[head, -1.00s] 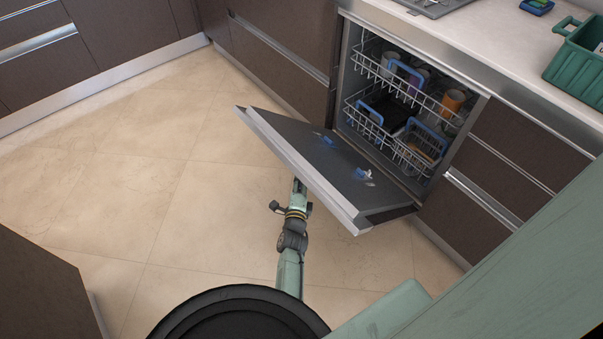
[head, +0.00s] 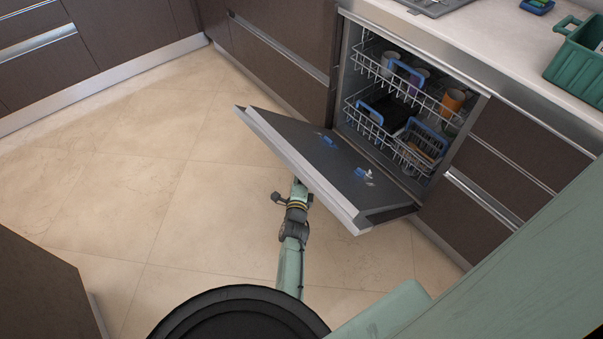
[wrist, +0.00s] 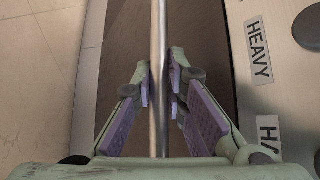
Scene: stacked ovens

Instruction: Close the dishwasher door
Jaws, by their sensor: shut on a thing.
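The dishwasher door (head: 325,170) is tilted partly open in the head view, its dark inner face turned up. The dishwasher (head: 400,100) behind it shows its open front and two racks. In the wrist view, a round metal bar handle (wrist: 159,30) runs along the door's brown outer panel (wrist: 195,40). My gripper (wrist: 159,82) is shut on this handle, with one purple-padded finger on each side. In the head view my arm reaches under the door's outer edge, and the door hides the gripper and the handle.
The upper rack (head: 425,95) holds cups, including an orange one (head: 452,101). The lower rack (head: 395,140) holds dishes. Brown drawers (head: 515,165) flank the dishwasher under a pale counter (head: 480,40) with a green crate (head: 580,65). The tiled floor (head: 150,180) is clear to the left.

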